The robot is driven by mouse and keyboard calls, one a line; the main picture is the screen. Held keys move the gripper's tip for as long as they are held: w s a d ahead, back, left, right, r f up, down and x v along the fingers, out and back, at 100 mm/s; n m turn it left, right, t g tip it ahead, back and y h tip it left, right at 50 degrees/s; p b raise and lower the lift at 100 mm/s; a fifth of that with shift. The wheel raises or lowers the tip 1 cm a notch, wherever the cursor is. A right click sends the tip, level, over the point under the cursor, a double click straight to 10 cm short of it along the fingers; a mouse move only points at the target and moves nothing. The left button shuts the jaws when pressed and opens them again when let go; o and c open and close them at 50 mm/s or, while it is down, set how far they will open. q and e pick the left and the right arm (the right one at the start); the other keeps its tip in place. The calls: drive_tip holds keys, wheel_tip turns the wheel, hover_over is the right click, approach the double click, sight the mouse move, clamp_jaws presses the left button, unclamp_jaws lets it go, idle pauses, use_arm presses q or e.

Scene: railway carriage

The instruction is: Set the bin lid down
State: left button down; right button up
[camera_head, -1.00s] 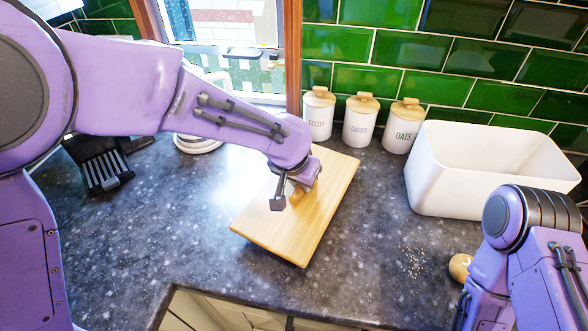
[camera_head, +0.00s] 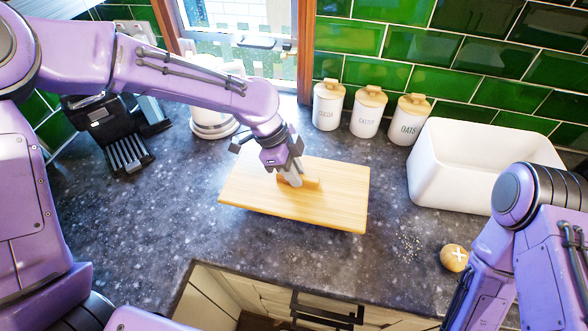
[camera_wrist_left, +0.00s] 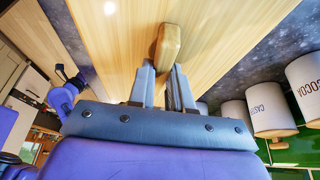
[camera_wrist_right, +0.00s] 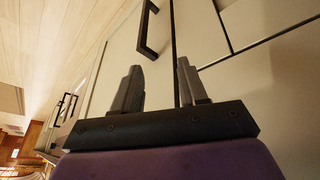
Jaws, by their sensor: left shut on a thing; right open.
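The bin lid (camera_head: 335,195) is a flat wooden board with a wooden handle on top. In the head view it is over the dark counter, left of the white bin (camera_head: 440,170). My left gripper (camera_head: 290,180) is shut on the lid's handle, which also shows between the fingers in the left wrist view (camera_wrist_left: 169,45). I cannot tell whether the lid touches the counter. My right gripper (camera_wrist_right: 158,85) is open and empty in the right wrist view, in front of cupboard fronts. In the head view its fingers are hidden.
Three canisters (camera_head: 366,112) stand along the green tiled wall behind the lid. A bread roll (camera_head: 454,257) and crumbs (camera_head: 408,243) lie on the counter (camera_head: 150,220) at the right. A black appliance (camera_head: 115,130) and a white round-based object (camera_head: 213,122) stand at the left.

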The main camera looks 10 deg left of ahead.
sight(294, 189)
use_arm(q)
drive_tip(key=shift+r+p, duration=0.3)
drive_tip(key=shift+p, duration=0.05)
wheel_tip(294, 189, down, 6)
drive_tip(key=b, duration=0.3)
drive_tip(key=shift+r, duration=0.25)
drive_tip(key=shift+f, duration=0.65)
drive_tip(key=shift+f, duration=0.15)
drive_tip(key=c, duration=1)
unclamp_jaws()
drive_tip(key=shift+o, duration=0.2)
drive_tip(key=shift+f, duration=0.1)
drive_tip(key=c, duration=0.4)
